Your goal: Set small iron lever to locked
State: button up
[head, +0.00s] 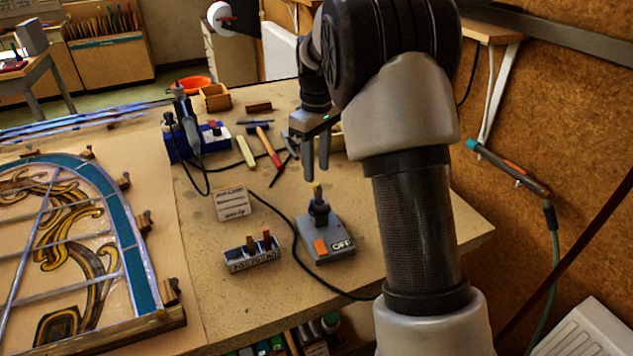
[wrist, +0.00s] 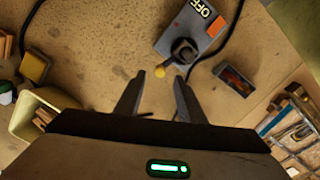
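A grey box (head: 340,252) with an orange patch and the word OFF sits on the bench. A dark lever (head: 319,207) with a yellow tip stands on it, looking roughly upright. In the wrist view the same box (wrist: 206,28) is at the top, and the lever's yellow tip (wrist: 160,72) shows just beyond my fingertips. My gripper (head: 316,168) is above the lever, pointing down. It is open and empty, its two fingers (wrist: 156,86) apart and not touching the lever. I see no "locked" mark on the box.
A black cable (head: 290,232) runs past the box. A hammer (head: 268,146) lies farther back. The leaded panel (head: 120,238) is at left.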

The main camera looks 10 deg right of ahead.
aim_at(317, 183)
jog(key=shift+f, duration=2.3)
jog(key=shift+c, duration=0.2)
grip_shut()
